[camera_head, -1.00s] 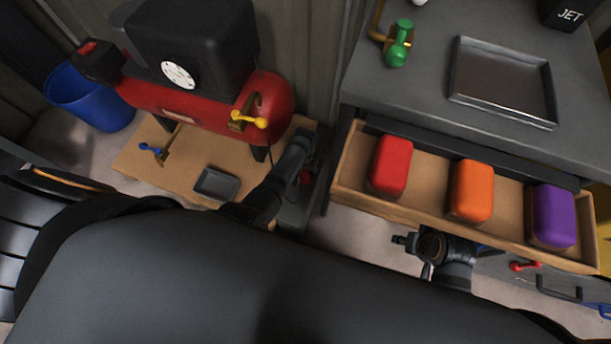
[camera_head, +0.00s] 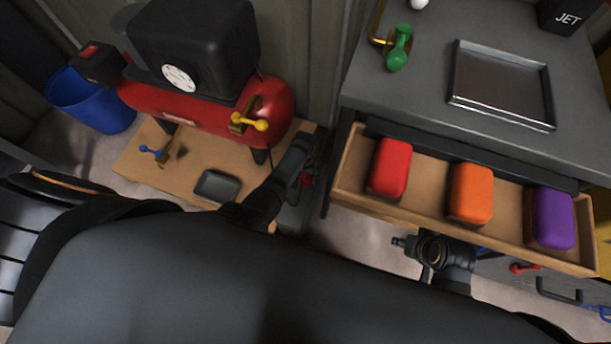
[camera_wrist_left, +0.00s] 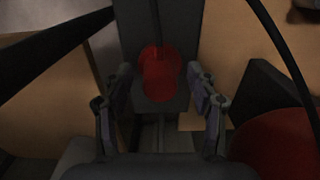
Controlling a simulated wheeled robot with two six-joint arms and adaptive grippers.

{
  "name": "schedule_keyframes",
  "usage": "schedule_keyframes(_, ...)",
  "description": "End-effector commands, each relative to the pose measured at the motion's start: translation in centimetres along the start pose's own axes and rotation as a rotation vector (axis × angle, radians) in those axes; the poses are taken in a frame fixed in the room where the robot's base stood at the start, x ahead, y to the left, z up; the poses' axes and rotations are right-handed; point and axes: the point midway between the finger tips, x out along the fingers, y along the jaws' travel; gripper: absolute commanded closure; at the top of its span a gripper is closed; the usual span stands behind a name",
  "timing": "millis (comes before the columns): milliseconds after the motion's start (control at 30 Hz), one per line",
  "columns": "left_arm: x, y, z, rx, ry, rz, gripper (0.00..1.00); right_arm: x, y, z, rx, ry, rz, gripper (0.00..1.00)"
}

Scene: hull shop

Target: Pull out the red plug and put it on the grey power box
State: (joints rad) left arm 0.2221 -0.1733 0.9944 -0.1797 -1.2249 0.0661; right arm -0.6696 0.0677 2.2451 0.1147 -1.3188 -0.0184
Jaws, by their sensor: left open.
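The red plug (camera_wrist_left: 158,78) sits on the grey power box (camera_wrist_left: 180,25) in the left wrist view, with a dark cord running up from it. In the head view the red plug (camera_head: 306,180) shows small beside my left arm, and part of the grey power box (camera_head: 293,217) shows below. My left gripper (camera_wrist_left: 159,88) is open, its fingers on either side of the plug with gaps showing; I cannot tell whether they touch it. In the head view the left gripper (camera_head: 308,153) is dark and partly hidden. My right gripper (camera_head: 402,241) is under the drawer front; its jaws are unclear.
A red compressor (camera_head: 185,105) stands left on a wooden board (camera_head: 135,172). An open drawer (camera_head: 350,165) at right holds red, orange and purple blocks. Above it, a grey bench carries a metal tray (camera_head: 500,85) and a green valve handle (camera_head: 398,48). A blue bucket (camera_head: 92,100) stands far left.

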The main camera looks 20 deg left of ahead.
Motion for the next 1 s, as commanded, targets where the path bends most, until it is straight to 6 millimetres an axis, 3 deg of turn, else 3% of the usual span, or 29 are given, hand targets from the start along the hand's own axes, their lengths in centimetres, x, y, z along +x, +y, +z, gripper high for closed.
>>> schedule_keyframes(867, 0.05, -0.01, 0.01, 0.0, 0.0, 0.0, 0.42, -0.4, -0.02, -0.18, 0.0, 0.002, 0.0, 0.6)
schedule_keyframes(1000, 0.05, -0.01, 0.01, 0.0, 0.0, 0.0, 0.58, -0.4, -0.02, -0.17, 0.0, 0.001, 0.0, 0.6)
